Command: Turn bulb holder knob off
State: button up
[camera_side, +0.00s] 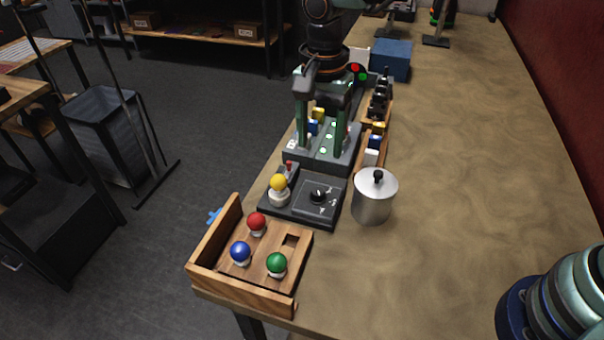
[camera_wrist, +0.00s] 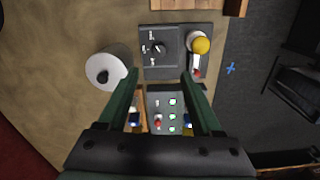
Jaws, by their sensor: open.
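The bulb holder (camera_side: 328,212) is a dark box on the bench. It also shows in the wrist view (camera_wrist: 152,72). Its black knob (camera_side: 318,196) sits on a marked square panel, and it shows in the wrist view (camera_wrist: 159,49) too. A yellow bulb (camera_side: 279,183) stands upright in a white socket beside the panel, also in the wrist view (camera_wrist: 201,46). My gripper (camera_side: 321,150) is open and empty, over the button panel behind the holder. In the wrist view its fingertips (camera_wrist: 159,75) point toward the holder, apart from the knob.
A metal pot (camera_side: 372,204) with a black lid knob stands right of the holder. A wooden tray (camera_side: 210,242) with red, blue and green bulbs is in front. A button panel (camera_side: 322,158) and small block racks lie behind. The bench at right is mostly clear.

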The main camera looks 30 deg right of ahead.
aim_at(318, 191)
notch_tip(318, 191, down, 12)
jog(key=shift+r, duration=0.15)
dwell(0.3)
grip_shut()
